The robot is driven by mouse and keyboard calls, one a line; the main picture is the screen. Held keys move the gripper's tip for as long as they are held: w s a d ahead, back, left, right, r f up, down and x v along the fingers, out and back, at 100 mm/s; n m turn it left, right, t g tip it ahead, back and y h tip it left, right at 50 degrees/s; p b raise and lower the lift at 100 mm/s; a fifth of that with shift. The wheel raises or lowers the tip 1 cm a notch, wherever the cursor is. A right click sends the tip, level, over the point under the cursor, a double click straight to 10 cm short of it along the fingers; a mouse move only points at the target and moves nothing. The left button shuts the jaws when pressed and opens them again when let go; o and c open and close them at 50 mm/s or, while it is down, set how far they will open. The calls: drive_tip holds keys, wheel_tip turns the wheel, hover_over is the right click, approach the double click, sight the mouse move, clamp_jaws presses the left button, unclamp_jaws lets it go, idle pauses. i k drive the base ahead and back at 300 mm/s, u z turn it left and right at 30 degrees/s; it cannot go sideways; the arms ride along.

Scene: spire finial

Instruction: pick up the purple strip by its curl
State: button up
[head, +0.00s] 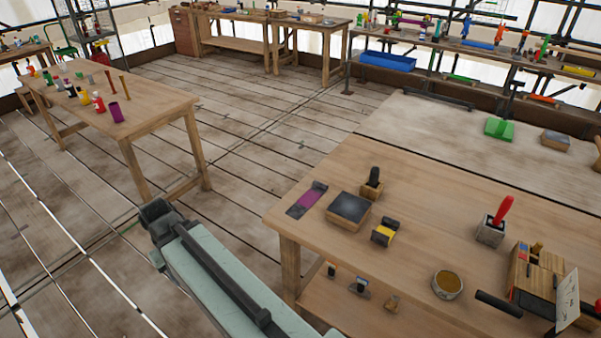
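The purple strip (307,198) lies on the near wooden table (420,205), close to its left corner. Its two ends are dark grey, and the far end near the table's back edge looks slightly raised, which may be the curl. It is too small here to tell the curl's exact shape. My arm, a pale green link with a dark joint at its end, reaches up from the bottom, to the left of the table and apart from the strip. I cannot make out my gripper's fingers in this view.
A dark-topped block (349,210) stands just right of the strip, with a black-handled stamp (374,181) behind it and a yellow spool (384,232) nearby. A round tin (447,285) and red-handled tool (502,212) stand further right.

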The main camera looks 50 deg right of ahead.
sight(314, 194)
drive_tip(key=z, duration=0.05)
drive_tip(key=i, duration=0.95)
drive_tip(key=z, duration=0.1)
drive_tip(key=k, duration=0.7)
drive_tip(key=z, duration=0.25)
drive_tip(key=i, duration=0.7)
drive_tip(key=u, duration=0.1)
